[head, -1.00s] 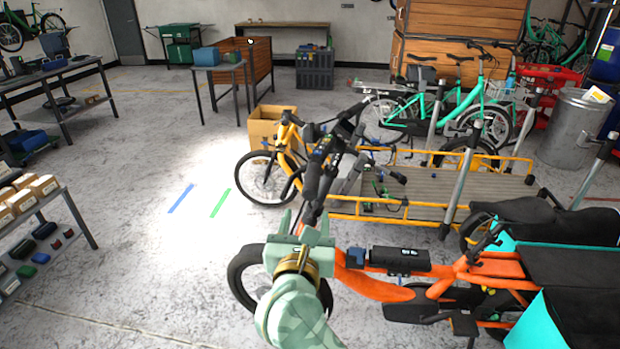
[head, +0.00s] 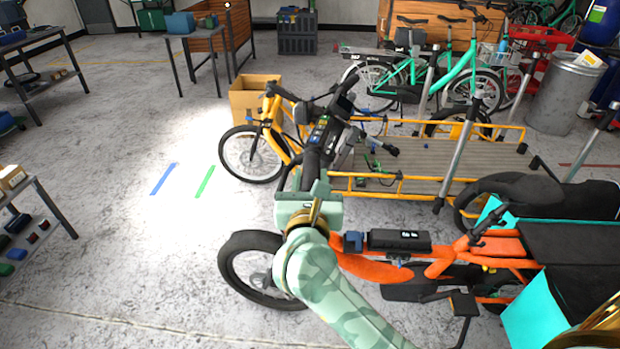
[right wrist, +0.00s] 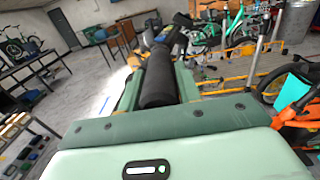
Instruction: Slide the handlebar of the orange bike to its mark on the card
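The orange bike (head: 372,269) stands in front of me, its front wheel to the left. Its dark handlebar (head: 318,152) rises above the frame, with small coloured parts near its middle. My right gripper (head: 310,182) is at the near end of the handlebar, its two fingers close on either side of the black grip. In the right wrist view the black grip (right wrist: 158,80) lies lengthwise between the green fingers, which look closed on it. The gripper hides part of the steering column. I cannot make out the card or its mark. My left gripper is out of view.
A yellow cargo bike (head: 400,186) stands just behind, close to the handlebar. A cardboard box (head: 252,98) is beyond its front wheel. Blue tape (head: 164,178) and green tape (head: 205,181) mark the open floor at left.

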